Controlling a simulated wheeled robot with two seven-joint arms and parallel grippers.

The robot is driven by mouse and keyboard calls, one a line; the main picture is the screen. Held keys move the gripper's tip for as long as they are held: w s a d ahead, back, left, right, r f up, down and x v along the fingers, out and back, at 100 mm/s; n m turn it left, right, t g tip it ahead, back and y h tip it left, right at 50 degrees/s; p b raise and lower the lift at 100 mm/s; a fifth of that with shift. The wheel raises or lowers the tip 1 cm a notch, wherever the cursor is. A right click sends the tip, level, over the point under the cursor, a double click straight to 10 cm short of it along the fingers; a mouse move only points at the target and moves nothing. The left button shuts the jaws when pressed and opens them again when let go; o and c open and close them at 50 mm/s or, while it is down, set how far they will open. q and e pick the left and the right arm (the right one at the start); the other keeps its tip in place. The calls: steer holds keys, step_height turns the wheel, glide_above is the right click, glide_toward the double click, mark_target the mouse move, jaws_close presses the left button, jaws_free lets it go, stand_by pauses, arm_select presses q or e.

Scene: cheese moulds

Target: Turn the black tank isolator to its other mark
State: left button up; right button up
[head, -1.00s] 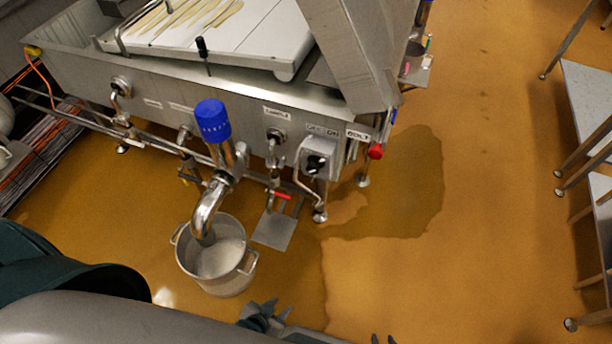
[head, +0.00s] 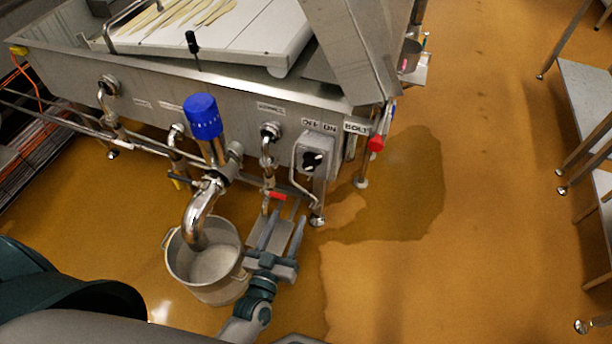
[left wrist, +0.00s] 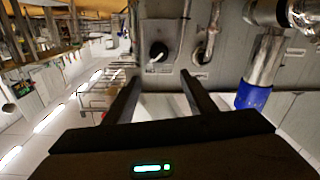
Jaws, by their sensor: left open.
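The black tank isolator (head: 311,161) is a round knob on a grey box (head: 326,143) at the right end of the steel tank's front, under the OFF and ON labels. It also shows in the left wrist view (left wrist: 158,50), beyond the fingers and above the gap between them. My left gripper (head: 283,228) is open and empty, below and to the left of the isolator, apart from it. In the left wrist view the two dark fingers (left wrist: 160,88) point toward the tank front. I cannot tell exactly which mark the knob points to. My right gripper is not in view.
A blue-topped steel pipe (head: 205,120) bends down into a metal pot (head: 222,290) left of my gripper. A red knob (head: 376,143) sits right of the isolator. The wet floor (head: 410,190) to the right is clear.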

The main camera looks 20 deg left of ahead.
mark_target(308, 169)
arm_select(q)
steer(key=w, duration=1.7)
steer(key=shift+w+f, duration=0.1)
steer(key=shift+w, duration=0.1)
steer(key=shift+a, duration=0.1)
steer(key=c, duration=1)
